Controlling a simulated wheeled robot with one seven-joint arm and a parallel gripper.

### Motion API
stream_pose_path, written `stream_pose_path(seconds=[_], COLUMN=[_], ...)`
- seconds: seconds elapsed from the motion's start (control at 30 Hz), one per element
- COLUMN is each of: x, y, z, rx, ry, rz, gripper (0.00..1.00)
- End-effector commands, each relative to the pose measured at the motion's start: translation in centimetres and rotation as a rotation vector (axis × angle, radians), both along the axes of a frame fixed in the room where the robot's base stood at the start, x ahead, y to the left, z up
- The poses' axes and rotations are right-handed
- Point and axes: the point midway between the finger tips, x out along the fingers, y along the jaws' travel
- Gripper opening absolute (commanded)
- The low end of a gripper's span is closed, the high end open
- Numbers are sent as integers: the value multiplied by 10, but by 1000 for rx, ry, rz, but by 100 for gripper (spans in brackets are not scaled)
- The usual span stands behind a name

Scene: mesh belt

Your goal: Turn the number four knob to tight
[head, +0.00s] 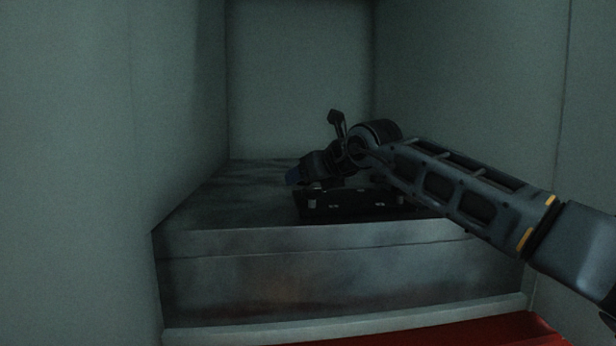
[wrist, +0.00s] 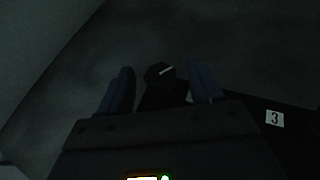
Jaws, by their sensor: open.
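A dark round knob (wrist: 153,78) with a white pointer line shows in the wrist view, at the end of a black panel (wrist: 245,108). The pointer slants up to the right. My gripper (wrist: 160,67) is open, one finger on each side of the knob, with visible gaps. I cannot tell how deep the fingers reach around it. A white label "3" (wrist: 275,118) is on the panel to the right. The knob's own label is not visible. In the head view, my gripper (head: 293,176) is over the left end of the panel (head: 345,204), and it hides the knob.
The panel lies on a worn metal surface (head: 235,205) inside a recess with pale walls to the left (head: 175,110), right and back. A raised front edge (head: 330,245) runs below. Something red (head: 450,332) is at the bottom. The metal surface left of the panel is clear.

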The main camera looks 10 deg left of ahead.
Motion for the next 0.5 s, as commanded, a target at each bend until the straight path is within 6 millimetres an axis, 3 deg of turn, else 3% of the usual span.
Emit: stream_pose_path(seconds=[0.23,0.5], x=[-7,-33], y=[-7,-31], z=[4,18], rx=[2,1], ry=[-1,-2], rz=[1,0], gripper=[65,65])
